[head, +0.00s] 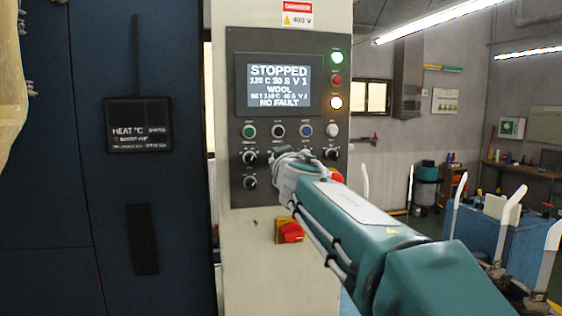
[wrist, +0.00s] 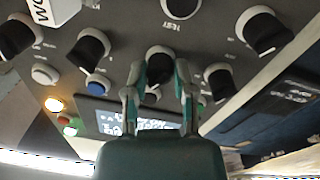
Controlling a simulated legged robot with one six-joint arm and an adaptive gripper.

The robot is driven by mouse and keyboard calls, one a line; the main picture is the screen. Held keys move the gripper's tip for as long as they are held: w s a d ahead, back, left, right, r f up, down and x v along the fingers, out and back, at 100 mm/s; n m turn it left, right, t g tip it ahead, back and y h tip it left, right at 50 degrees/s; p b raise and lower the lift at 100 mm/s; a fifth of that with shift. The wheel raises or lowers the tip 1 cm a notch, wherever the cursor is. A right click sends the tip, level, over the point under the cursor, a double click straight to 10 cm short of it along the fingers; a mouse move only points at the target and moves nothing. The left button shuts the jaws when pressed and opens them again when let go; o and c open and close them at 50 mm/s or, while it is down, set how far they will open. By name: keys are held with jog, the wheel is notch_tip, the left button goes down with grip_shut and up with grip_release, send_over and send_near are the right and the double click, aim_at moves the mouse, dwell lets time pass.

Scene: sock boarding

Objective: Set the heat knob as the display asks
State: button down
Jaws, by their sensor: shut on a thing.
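The display (head: 280,84) on the control panel reads "STOPPED", then what looks like "120 C 30 S V 1", "WOOL", a small blurred "SET" line and "NO FAULT". In the wrist view, turned over, the display (wrist: 130,121) is partly behind my gripper. My gripper (wrist: 160,72) is shut on a black knob (wrist: 158,62), with a finger on each side. It is the second knob from the left in the upper knob row as the head view has it. In the head view my gripper (head: 281,153) covers that knob. Its label and exact pointer angle cannot be read.
Other black knobs sit close by, at left (head: 249,157), right (head: 331,154) and below (head: 250,183). Round buttons (head: 278,131) line up above. A red button (head: 337,177) and a red switch (head: 290,232) are near my arm. A heat sign (head: 139,125) hangs left.

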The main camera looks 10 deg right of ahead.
jog(key=n, duration=0.4)
jog(key=shift+n, duration=2.4)
jog(key=shift+n+y, duration=0.3)
jog(key=shift+n, duration=0.2)
jog(key=shift+c, duration=2.2)
grip_release()
jog(key=shift+a, duration=0.15)
jog(key=s, duration=1.2)
jog(key=shift+f, duration=0.35)
